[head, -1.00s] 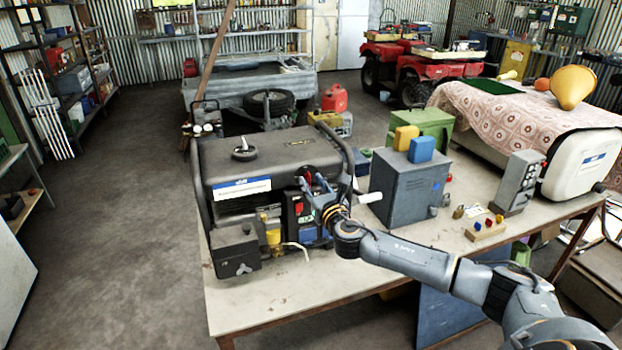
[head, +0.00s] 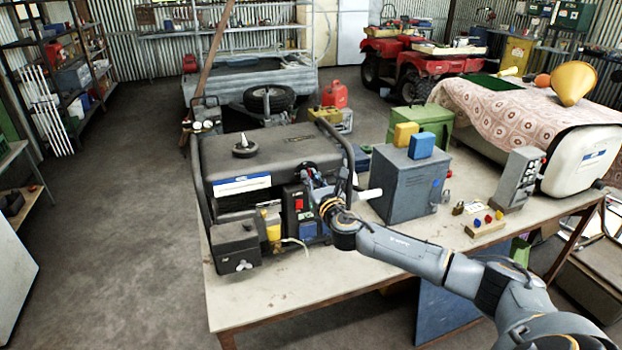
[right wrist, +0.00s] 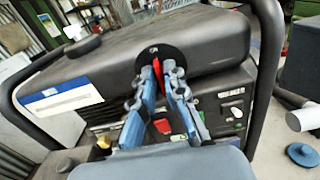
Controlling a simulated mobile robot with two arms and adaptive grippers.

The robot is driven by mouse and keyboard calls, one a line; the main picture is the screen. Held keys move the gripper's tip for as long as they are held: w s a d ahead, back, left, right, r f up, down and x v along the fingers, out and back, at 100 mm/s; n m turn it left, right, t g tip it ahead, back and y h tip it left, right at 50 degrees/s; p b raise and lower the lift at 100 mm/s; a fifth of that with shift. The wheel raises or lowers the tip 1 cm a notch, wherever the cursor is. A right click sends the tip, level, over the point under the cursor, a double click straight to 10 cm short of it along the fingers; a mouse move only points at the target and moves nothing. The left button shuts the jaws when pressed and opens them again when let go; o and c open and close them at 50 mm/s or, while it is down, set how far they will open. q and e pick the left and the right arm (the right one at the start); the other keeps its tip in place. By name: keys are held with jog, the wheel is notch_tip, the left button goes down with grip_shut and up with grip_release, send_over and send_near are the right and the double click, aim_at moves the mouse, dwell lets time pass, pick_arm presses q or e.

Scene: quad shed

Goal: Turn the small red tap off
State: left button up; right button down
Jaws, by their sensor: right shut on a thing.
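The small red tap (right wrist: 157,73) shows in the right wrist view as a thin red lever in front of a round black disc (right wrist: 154,58) with a white mark, on the generator's front. My right gripper (right wrist: 160,76) has its fingers closed on either side of the lever, shut on it. In the head view the right gripper (head: 321,188) is at the right part of the generator's (head: 270,155) front, and its fingers hide the tap there. My left gripper is not in view.
The generator stands on a workbench (head: 290,305) inside a black tube frame (right wrist: 268,75). A red switch (head: 298,204) is left of the gripper. A grey metal box (head: 405,190) with yellow and blue blocks stands to the right. The bench front is mostly clear.

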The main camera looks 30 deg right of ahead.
jog(key=shift+d+f+m+b, duration=0.15)
jog(key=shift+m+b, duration=0.7)
jog(key=shift+m, duration=3.6)
jog(key=shift+d+f+m+b, duration=0.1)
jog(key=shift+m+b, duration=0.7)
jog(key=shift+m, duration=3.65)
jog(key=c, duration=1.4)
grip_release()
jog(key=shift+c, duration=0.2)
jog(key=v, duration=1.2)
